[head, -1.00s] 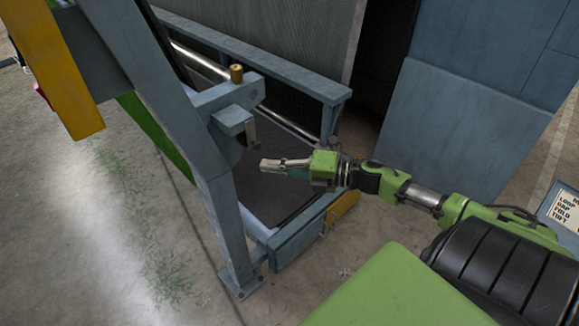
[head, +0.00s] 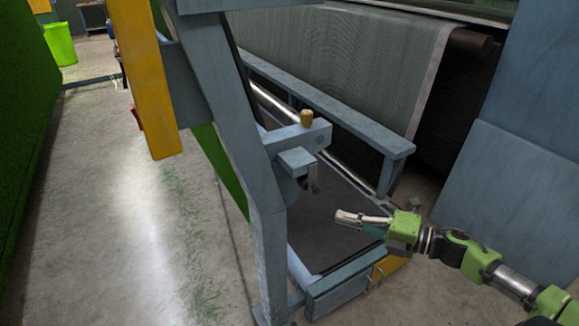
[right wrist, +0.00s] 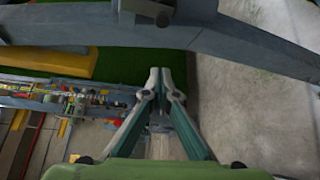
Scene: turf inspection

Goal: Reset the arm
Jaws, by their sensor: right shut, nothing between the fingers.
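My right arm comes in from the lower right in the head view. Its gripper (head: 350,217) points left, just right of the blue-grey machine frame (head: 268,230), with a gap between them in the picture. The right wrist view shows the two fingers (right wrist: 160,75) together at the tips, with nothing between them. A bracket with a brass knob (head: 306,118) juts from the frame, up and left of the fingertips. My left gripper is in no view.
A roll of grey woven sheet (head: 350,60) hangs behind a blue rail (head: 320,100). A blue panel (head: 510,170) stands behind my right arm. A yellow post (head: 145,80) is at upper left. Concrete floor with green scraps (head: 195,250) is open at left; a green bin (head: 60,45) stands far back.

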